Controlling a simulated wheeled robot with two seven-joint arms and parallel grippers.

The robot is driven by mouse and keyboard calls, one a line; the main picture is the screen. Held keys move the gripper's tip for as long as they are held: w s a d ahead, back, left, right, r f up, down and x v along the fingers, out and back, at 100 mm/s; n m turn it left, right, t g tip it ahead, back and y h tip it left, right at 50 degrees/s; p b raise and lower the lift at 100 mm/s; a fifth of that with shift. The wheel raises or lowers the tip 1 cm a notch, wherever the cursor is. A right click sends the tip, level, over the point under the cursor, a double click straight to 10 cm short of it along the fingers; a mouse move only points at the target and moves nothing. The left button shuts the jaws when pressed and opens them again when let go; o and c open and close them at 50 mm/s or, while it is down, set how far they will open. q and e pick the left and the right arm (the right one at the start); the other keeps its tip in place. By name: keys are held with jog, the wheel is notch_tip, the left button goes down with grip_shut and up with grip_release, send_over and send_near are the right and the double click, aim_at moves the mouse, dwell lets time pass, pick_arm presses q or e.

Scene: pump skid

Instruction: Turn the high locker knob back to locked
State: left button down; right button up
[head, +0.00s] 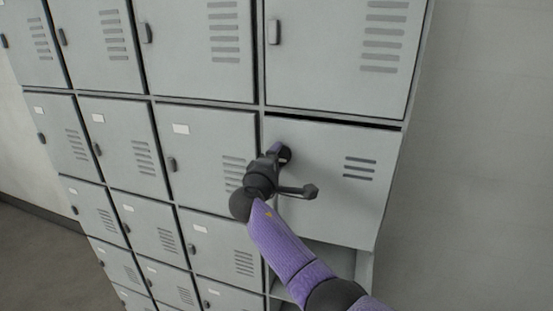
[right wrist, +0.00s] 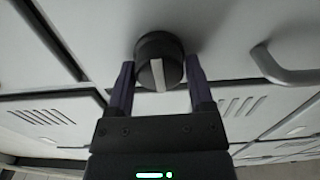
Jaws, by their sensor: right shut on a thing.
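The locker knob (right wrist: 158,62) is a round dark knob with a pale stripe across its face. In the right wrist view the stripe runs nearly upright, in line with my gripper. My right gripper (right wrist: 160,78) is shut on the knob, with one finger on each side. In the head view the gripper (head: 283,153) is at the upper left of a grey locker door (head: 330,210) and mostly covers the knob. This door has several vent slots and a dark gap along its top edge. My left gripper is not in view.
More grey locker doors (head: 205,150) with small handles fill the left and top. A metal bar handle (right wrist: 285,72) stands out right of the knob in the wrist view. An open compartment (head: 330,258) shows below the door. The plain wall (head: 480,150) at right is clear.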

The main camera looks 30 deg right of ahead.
jog(key=o, duration=1.2)
jog(key=shift+o, duration=0.2)
jog(key=b+v, duration=0.2)
jog(key=v, duration=0.8)
jog(key=shift+d, duration=0.1)
